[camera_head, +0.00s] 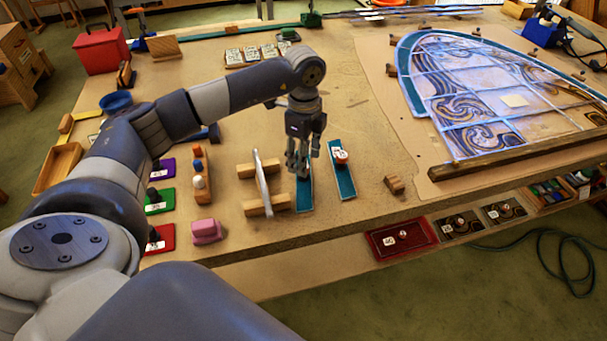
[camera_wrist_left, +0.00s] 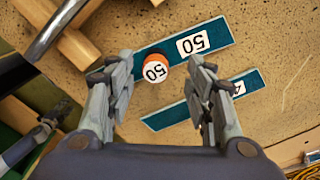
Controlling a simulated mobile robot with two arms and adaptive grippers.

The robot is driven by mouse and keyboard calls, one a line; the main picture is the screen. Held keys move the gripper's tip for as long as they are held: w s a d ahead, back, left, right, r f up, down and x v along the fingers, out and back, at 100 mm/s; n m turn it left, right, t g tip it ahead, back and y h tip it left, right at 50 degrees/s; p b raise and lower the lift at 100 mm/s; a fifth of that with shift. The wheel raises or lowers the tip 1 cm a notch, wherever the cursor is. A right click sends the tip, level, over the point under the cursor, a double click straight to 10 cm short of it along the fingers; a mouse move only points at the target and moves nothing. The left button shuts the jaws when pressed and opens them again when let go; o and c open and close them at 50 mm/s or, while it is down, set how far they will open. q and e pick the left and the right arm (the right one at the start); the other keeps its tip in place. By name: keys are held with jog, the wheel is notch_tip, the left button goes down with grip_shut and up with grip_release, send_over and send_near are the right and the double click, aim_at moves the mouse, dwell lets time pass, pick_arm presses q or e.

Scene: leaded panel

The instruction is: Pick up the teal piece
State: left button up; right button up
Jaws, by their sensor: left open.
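Two teal strips lie on the worktable below my left gripper (camera_head: 298,170). The left teal strip (camera_head: 306,195) is partly hidden by the fingers. In the left wrist view this strip (camera_wrist_left: 216,29) bears a label 50 and an orange-and-white knob (camera_wrist_left: 155,71). In the left wrist view the second strip (camera_wrist_left: 165,117) bears a label partly covered by a finger. My left gripper is open and empty, its fingers (camera_wrist_left: 163,64) either side of the knob in the picture; contact is not visible.
Wooden blocks with a metal bar (camera_head: 263,183) stand just left of the strips. A small wooden block (camera_head: 395,184) lies to the right. A pink block (camera_head: 206,231) sits at the front left. The leaded panel (camera_head: 515,101) fills the right side, behind a wooden batten (camera_head: 520,152).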

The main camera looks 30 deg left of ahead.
pick_arm(q)
jog(key=f, duration=0.1)
jog(key=f+p, duration=0.1)
jog(key=f, duration=0.1)
jog(key=shift+s+d+f, duration=0.15)
jog(key=shift+s+f, duration=0.1)
jog(key=shift+f, duration=0.35)
grip_shut()
jog(key=shift+r, duration=0.1)
notch_tip(320, 180, up, 9)
jog(key=shift+w+b, duration=0.1)
jog(key=shift+b, duration=1.05)
jog(key=shift+r, duration=0.5)
